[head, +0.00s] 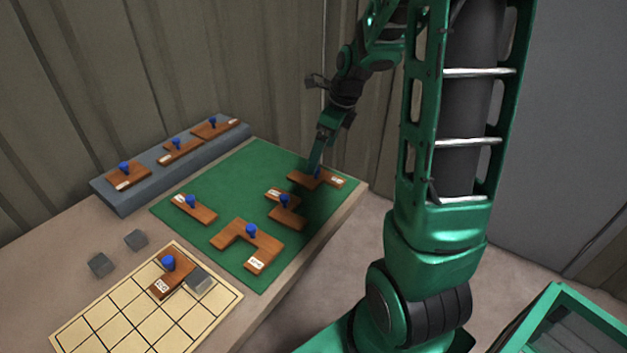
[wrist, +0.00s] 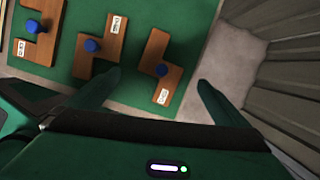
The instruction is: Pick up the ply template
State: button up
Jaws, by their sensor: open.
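Several brown wooden pieces with blue knobs and small white labels are in view. I cannot read the labels, so I cannot tell which one is called the ply template. My gripper (head: 315,165) is open, pointing down over the stepped piece at the mat's right corner (head: 333,181). In the wrist view my gripper's fingers (wrist: 158,82) stand apart, with that piece (wrist: 163,80) and its knob between and beyond them. The fingertips partly hide it in the head view. A Z-shaped piece (head: 287,216) and a U-shaped piece (head: 262,244) lie nearby.
The green mat (head: 235,185) also holds a straight piece (head: 200,211). A grey ledge (head: 115,197) bears more pieces at the back left. A gridded board (head: 120,297) holds a piece (head: 165,285) and a grey block (head: 197,280). Two loose grey blocks (head: 101,265) lie beside it.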

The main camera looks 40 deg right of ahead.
aim_at(316, 174)
jog(key=shift+x, duration=4.05)
jog(key=shift+d, duration=0.15)
jog(key=c, duration=1.1)
